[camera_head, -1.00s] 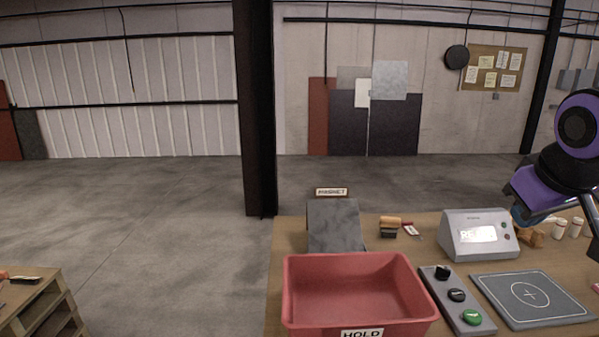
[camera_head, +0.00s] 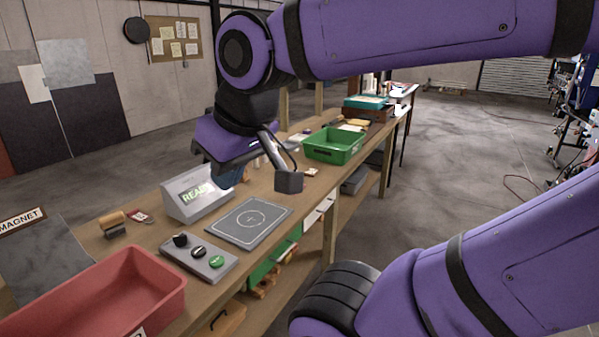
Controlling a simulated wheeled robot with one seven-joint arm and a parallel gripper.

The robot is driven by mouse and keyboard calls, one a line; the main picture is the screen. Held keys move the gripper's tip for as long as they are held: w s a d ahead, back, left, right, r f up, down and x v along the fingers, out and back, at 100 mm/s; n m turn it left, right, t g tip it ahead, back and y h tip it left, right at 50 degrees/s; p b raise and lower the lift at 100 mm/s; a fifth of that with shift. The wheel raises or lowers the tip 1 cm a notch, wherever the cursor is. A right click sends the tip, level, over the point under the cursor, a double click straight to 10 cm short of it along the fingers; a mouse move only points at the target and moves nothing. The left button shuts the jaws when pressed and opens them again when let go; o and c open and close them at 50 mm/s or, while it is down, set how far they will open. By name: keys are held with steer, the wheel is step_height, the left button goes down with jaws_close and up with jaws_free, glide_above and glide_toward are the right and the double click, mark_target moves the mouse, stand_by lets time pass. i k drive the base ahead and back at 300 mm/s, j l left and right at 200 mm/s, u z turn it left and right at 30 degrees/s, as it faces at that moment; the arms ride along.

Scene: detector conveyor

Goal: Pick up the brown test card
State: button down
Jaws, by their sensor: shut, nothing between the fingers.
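I cannot pick out the brown test card with certainty; my arm and hand cover part of the table behind the grey detector box. My gripper (camera_head: 288,182) hangs over the wooden table, to the right of the detector and beyond the grey pad. Its dark fingertips look shut and empty. A small red-and-white item (camera_head: 311,172) lies just right of the fingertips.
The detector box (camera_head: 196,196) reads "READY". Near it are the grey circle-marked pad (camera_head: 249,222), a button panel (camera_head: 199,257), a red bin (camera_head: 102,292) and a magnet ramp (camera_head: 43,258). A green bin (camera_head: 334,146) stands farther along the table.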

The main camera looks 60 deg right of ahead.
mark_target(312, 171)
steer(key=z, duration=1.65)
steer(key=u, duration=0.45)
steer(key=i+l+u, duration=0.2)
steer(key=l+u, duration=0.15)
steer(key=i+l+u, duration=0.15)
steer(key=l+u, duration=0.5)
steer(key=i+l+u, duration=0.1)
steer(key=l, duration=0.75)
steer(key=i+l, duration=0.15)
steer(key=l, duration=0.7)
steer(key=i+l+u, duration=0.15)
steer(key=l, duration=0.7)
steer(key=k, duration=0.05)
